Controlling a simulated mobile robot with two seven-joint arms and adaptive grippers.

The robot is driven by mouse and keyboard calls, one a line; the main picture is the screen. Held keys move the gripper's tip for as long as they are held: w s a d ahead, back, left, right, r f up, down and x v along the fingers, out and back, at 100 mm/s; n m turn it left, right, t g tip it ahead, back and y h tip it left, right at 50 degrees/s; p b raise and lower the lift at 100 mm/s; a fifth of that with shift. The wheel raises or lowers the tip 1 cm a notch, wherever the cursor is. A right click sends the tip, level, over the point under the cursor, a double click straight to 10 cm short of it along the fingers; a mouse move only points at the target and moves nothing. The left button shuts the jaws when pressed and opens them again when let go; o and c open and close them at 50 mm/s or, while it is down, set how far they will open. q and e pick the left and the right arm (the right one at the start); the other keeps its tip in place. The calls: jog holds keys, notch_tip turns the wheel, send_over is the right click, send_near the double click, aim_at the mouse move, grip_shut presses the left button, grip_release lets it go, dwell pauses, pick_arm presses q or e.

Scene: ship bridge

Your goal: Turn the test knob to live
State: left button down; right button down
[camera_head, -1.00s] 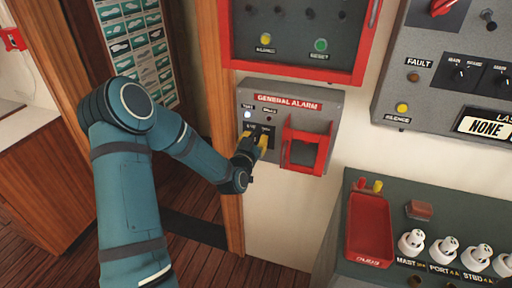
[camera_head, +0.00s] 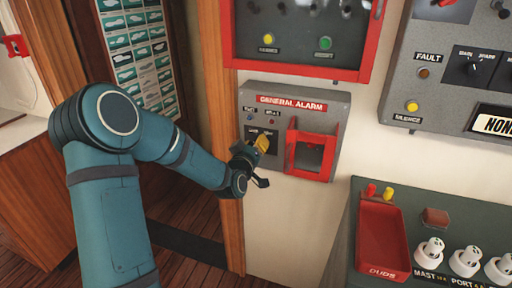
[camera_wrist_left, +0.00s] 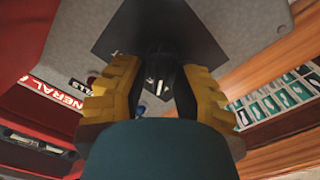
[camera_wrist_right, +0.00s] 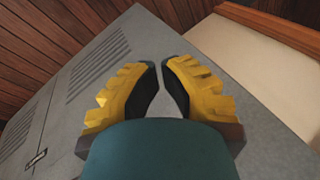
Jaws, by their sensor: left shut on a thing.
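The grey general alarm panel (camera_head: 345,103) is on the wall in the middle of the head view. My left gripper (camera_head: 257,147) is at its lower left and largely hides the test knob there. In the left wrist view the left fingers (camera_wrist_left: 160,92) are shut on the dark test knob (camera_wrist_left: 158,72), which has a white mark, in front of a black plate (camera_wrist_left: 205,45). The small lamp (camera_head: 250,117) above the knob looks unlit. My right gripper (camera_wrist_right: 160,68) is empty, its fingertips nearly together; it is outside the head view.
A red hinged guard frame (camera_head: 311,152) is right of the knob. A red-framed panel (camera_head: 295,75) is above. A red tray (camera_head: 383,240) lies on a console at lower right. A wooden post (camera_head: 231,210) stands close left. A grey vented surface (camera_wrist_right: 100,75) is before my right gripper.

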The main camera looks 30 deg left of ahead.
pick_arm(q)
jog(key=shift+r, duration=0.25)
jog(key=c, duration=0.7)
grip_release()
jog(key=shift+w+f, duration=0.1)
jog(key=shift+f, duration=0.05)
jog(key=v, duration=1.2)
